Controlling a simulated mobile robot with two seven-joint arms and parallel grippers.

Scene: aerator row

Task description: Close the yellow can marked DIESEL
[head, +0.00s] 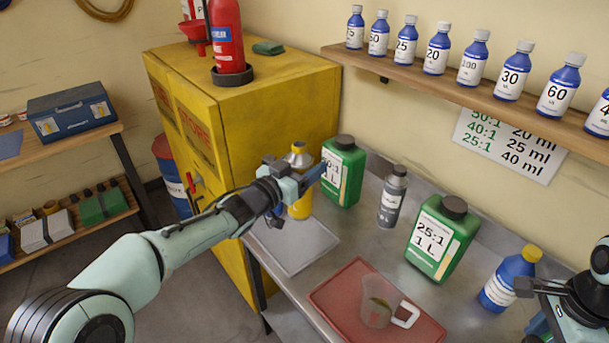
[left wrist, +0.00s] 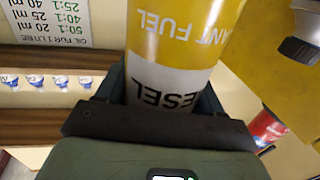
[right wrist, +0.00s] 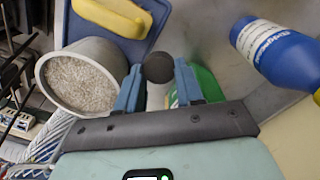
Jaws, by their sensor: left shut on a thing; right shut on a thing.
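The yellow can (head: 299,210) with a pale metal top stands at the far end of the bench, partly hidden by my left gripper (head: 297,184). In the left wrist view the can (left wrist: 172,45) shows large, its label upside down with "ESEL" readable. My left gripper is shut around its body. Whether its mouth is covered is too small to tell. My right gripper (right wrist: 158,80) is low at the bench's right end, shut on a small dark round thing (right wrist: 159,68) that looks like a cap. A green and white thing (right wrist: 206,84) shows just behind its fingers.
Green bottles with black caps (head: 343,172) (head: 441,238) and a grey bottle (head: 392,197) stand along the wall. A clear jug (head: 376,302) is on a red tray (head: 335,292). A blue bottle (head: 507,280) is near my right gripper. A grey mat (head: 300,250) is bare.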

